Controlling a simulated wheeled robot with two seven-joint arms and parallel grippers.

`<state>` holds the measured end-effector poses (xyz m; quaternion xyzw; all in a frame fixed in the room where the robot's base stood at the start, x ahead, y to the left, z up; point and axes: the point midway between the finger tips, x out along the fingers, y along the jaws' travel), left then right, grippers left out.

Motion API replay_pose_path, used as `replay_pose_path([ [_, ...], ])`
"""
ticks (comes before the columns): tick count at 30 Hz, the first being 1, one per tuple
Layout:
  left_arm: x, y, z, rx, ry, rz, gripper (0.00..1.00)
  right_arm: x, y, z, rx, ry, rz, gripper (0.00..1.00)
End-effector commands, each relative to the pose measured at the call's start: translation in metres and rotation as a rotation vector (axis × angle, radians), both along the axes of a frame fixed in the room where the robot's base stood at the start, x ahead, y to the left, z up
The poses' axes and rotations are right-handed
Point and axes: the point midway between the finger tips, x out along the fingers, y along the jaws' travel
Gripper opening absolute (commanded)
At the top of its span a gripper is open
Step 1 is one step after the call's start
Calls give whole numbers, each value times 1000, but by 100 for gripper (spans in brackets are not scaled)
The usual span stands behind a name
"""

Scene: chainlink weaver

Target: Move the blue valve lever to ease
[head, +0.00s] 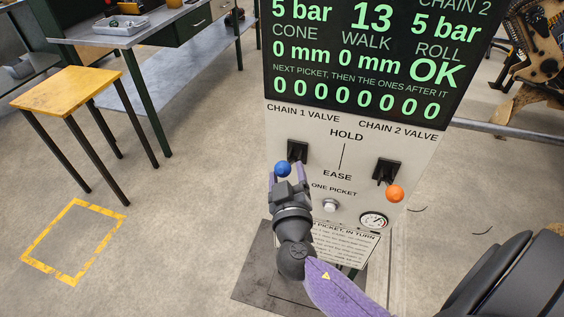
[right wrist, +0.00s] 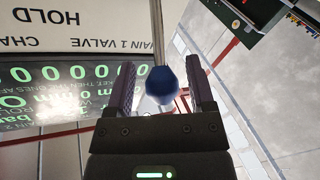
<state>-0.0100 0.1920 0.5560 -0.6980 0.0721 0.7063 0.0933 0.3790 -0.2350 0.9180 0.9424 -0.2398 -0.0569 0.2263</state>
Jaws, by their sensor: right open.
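The blue valve lever's round knob (head: 283,169) sticks out from its black bracket (head: 297,151) under the CHAIN 1 VALVE label on the white panel (head: 345,155). HOLD is printed above and EASE below, beside the lever; its exact setting is hard to tell. My right gripper (head: 286,176) is open at the knob, with its fingers around it. In the right wrist view the blue knob (right wrist: 162,82) sits between the two spread fingers of the gripper (right wrist: 160,70), with gaps visible on both sides. My left gripper is not in view.
An orange-knobbed lever (head: 395,193) under CHAIN 2 VALVE is to the right. A ONE PICKET button (head: 330,205) and a gauge (head: 373,220) sit below. The green-lettered screen (head: 365,60) is above. A yellow-topped stool (head: 67,92) stands left on open floor.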

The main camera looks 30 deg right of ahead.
Motion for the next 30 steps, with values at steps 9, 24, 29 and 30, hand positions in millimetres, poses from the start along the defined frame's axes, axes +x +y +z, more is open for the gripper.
replay_pose_path([
  [9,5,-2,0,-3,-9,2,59,24,-13,-1,-1,3,-1,69],
  [24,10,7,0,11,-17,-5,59,24,-13,-1,-1,3,0,8],
  [29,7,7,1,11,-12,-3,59,24,-13,0,-1,1,1,0],
  [30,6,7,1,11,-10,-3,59,24,-13,0,-1,0,1,0],
])
